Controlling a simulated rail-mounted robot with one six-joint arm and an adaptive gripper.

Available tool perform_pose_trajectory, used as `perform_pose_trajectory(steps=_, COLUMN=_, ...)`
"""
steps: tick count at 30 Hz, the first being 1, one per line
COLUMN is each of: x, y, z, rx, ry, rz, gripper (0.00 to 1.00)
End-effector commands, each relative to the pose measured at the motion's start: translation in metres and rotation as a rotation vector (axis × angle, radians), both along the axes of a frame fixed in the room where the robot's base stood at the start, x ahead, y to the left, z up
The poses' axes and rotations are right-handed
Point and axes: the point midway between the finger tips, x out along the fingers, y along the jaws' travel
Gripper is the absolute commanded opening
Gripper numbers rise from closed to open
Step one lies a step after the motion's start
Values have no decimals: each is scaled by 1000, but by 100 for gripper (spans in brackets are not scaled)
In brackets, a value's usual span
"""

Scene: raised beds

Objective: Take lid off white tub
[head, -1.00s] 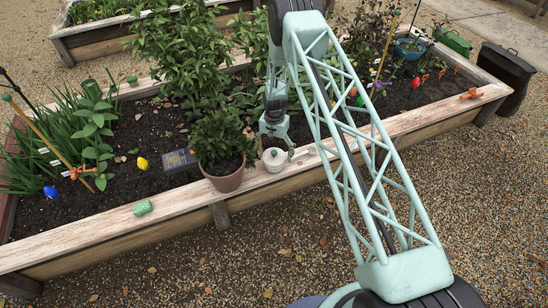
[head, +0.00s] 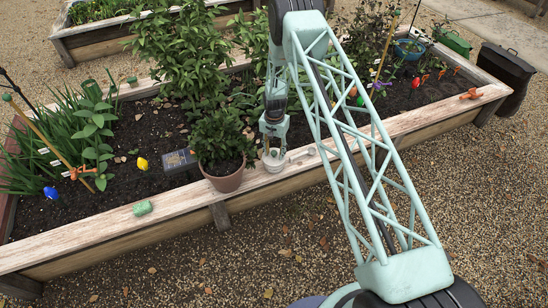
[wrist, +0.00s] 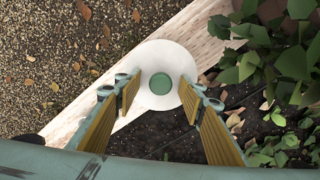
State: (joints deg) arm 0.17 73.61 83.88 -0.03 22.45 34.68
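The white tub (head: 274,165) stands on the bed's front wooden edge, right of a potted plant. In the wrist view I look down on its round white lid (wrist: 151,55) with a green knob (wrist: 160,83) in the middle. The lid is on the tub. My gripper (wrist: 158,96) is open over the lid, one yellow-padded finger on each side of the knob, with clear gaps to it. In the head view my gripper (head: 272,148) is right above the tub and hides part of its top.
A terracotta pot (head: 224,181) with a leafy plant stands close left of the tub; its leaves reach near my gripper. A small pale object (head: 306,153) lies right of the tub. A green object (head: 142,208) lies farther left on the wooden edge (head: 90,229).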

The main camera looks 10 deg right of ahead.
Motion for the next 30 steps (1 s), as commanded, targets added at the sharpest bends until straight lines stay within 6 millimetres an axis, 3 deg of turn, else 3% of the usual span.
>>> perform_pose_trajectory(steps=8, x=-2, y=1, z=-3, rx=0, ry=2, rz=0, gripper=9)
perform_pose_trajectory(steps=22, x=-4, y=1, z=-3, rx=0, ry=5, rz=0, gripper=9)
perform_pose_trajectory(steps=30, x=-1, y=1, z=14, rx=0, ry=2, rz=0, gripper=9)
